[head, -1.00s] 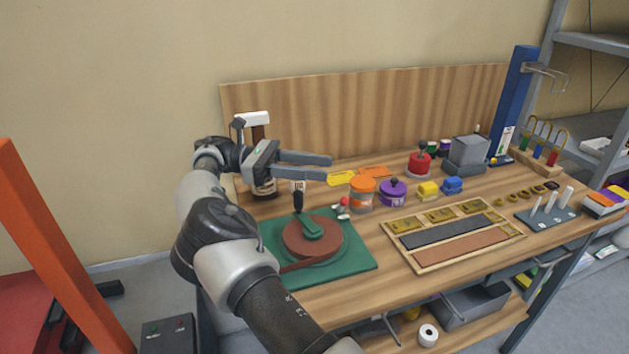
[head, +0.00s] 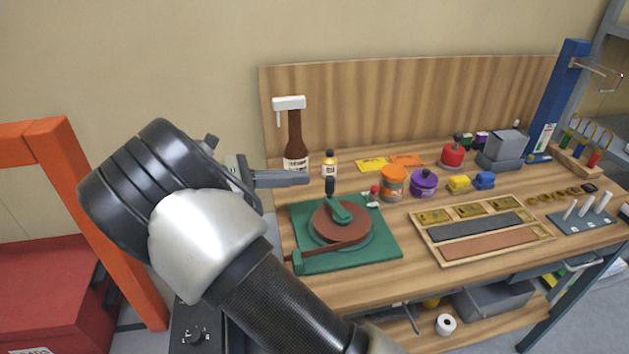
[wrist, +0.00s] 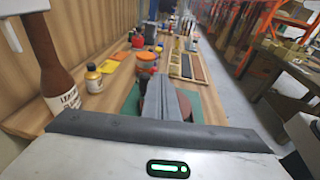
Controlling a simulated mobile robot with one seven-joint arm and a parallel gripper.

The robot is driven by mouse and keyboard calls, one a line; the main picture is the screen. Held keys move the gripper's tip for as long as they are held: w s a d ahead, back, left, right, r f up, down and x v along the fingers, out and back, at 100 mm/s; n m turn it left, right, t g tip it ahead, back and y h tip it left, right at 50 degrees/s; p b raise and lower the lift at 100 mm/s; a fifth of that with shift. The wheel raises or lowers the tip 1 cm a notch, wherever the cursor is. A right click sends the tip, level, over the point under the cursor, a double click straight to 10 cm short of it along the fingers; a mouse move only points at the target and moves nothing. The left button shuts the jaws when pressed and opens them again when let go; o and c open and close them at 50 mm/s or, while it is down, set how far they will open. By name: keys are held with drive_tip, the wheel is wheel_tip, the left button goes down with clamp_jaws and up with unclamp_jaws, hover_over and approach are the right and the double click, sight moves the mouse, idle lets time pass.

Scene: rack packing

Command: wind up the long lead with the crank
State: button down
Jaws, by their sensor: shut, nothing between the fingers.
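The lead is a flat brown coil (head: 322,227) on a round reel on a green base plate (head: 377,251). Its loose end runs to a small green block at the plate's front left. The green crank (head: 338,211) lies across the reel, with a dark upright knob (head: 330,187) at its far end. My gripper (head: 306,177) is shut and empty, at the table's left end, above and left of the knob and apart from it. In the wrist view, the shut fingers (wrist: 158,100) hide most of the reel and the crank; parts of the green plate (wrist: 131,103) show beside them.
A brown spray bottle (head: 295,135) and a small bottle (head: 330,165) stand behind the gripper. An orange jar (head: 393,182) and a purple jar (head: 424,184) stand right of the reel. A wooden tray (head: 421,255) lies farther right. An orange frame stands at left.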

drive_tip(key=s+a+f+n+t+y, duration=0.2)
drive_tip(key=s+a+n+t+y, duration=0.15)
drive_tip(key=a, duration=0.35)
approach(326, 187)
drive_tip(key=shift+h, duration=0.25)
drive_tip(key=x, duration=0.2)
drive_tip(key=f+x, duration=0.1)
drive_tip(key=x, duration=0.2)
drive_tip(key=shift+w+d, duration=0.3)
